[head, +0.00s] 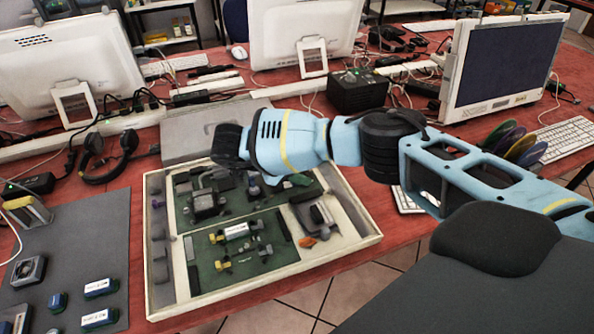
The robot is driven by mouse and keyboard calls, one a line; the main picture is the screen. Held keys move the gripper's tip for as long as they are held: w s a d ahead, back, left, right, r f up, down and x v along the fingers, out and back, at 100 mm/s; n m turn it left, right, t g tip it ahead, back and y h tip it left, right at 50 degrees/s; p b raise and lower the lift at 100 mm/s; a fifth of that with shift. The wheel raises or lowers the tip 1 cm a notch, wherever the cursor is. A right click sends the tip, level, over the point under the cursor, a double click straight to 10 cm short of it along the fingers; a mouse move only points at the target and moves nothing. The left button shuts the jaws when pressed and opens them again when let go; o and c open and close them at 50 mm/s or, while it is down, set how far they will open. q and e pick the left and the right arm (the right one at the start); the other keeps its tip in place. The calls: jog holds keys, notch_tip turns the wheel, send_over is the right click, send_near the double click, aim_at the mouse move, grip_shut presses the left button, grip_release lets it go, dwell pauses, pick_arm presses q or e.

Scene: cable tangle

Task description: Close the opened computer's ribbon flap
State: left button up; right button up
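The opened computer (372,239) is a shallow cream case on the red table, with green circuit boards, dark modules and small connectors inside. A small orange part (307,241) sits near its right front. I cannot make out which part is the ribbon flap or how it stands. My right arm comes in from the right, light blue with black joints. Its black gripper (228,146) is over the back part of the case and hides some of it. I cannot see whether its fingers are apart. My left gripper is not in view.
A grey mat (70,240) with a fan (29,270) and several small blue parts lies at left. Black headphones (105,158), a grey laptop-like slab (190,130), monitors, cables and a black box (357,92) stand behind. A keyboard (568,138) is at right.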

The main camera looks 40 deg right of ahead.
jog(key=shift+p+v, duration=0.6)
jog(key=shift+v, duration=3.35)
